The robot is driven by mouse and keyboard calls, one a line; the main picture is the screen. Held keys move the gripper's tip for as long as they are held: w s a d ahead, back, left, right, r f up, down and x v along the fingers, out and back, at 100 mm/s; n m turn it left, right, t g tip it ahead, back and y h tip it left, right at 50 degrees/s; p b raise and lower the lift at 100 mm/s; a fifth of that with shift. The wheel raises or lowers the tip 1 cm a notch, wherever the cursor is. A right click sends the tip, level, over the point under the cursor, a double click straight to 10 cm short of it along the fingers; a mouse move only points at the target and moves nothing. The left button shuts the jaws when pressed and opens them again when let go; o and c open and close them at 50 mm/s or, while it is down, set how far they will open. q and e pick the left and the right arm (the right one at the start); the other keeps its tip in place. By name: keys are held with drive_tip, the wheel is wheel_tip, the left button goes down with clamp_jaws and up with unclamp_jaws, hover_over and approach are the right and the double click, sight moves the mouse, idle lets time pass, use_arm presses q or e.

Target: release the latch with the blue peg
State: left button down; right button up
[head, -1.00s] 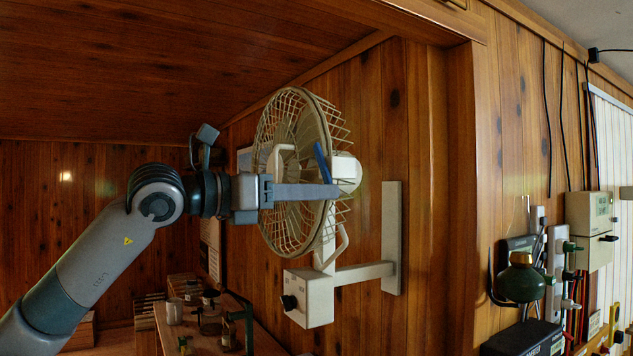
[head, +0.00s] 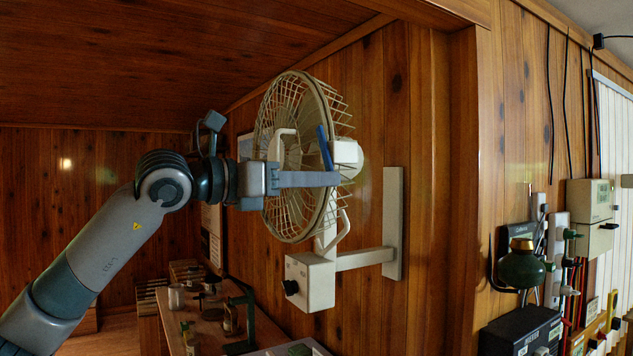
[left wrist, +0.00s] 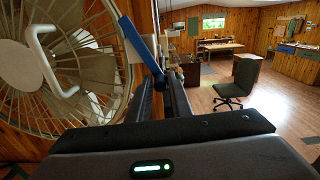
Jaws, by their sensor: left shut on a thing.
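The blue peg (head: 324,147) is a slim, slightly tilted bar at the cream motor housing (head: 345,152) of a wall-mounted fan (head: 290,150). It also shows in the left wrist view (left wrist: 138,48), running down to my fingertips. My left gripper (head: 332,179) reaches in from the left, in front of the fan's wire guard, and is shut on the lower end of the peg. The fingers hide the gripped part and the latch details. My right gripper is in neither view.
The fan's white bracket (head: 392,225) and control box (head: 310,282) sit below and right of my gripper. A cream loop handle (left wrist: 45,60) stands out at the guard's front. A workbench with several jars stands below. Open floor with an office chair (left wrist: 240,80) lies beyond.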

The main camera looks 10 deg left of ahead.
use_arm(q)
drive_tip(key=shift+a+f+m+b, duration=0.1)
drive_tip(key=shift+m+b, duration=0.5)
drive_tip(key=shift+b, duration=0.25)
drive_tip(key=shift+w+a, duration=0.1)
drive_tip(key=shift+w, duration=0.05)
drive_tip(key=shift+r+m+b, duration=0.2)
drive_tip(key=shift+m+b, duration=0.15)
drive_tip(key=shift+m, duration=0.15)
drive_tip(key=c, duration=2)
unclamp_jaws()
drive_tip(key=shift+o, duration=1.4)
drive_tip(key=shift+f, duration=0.1)
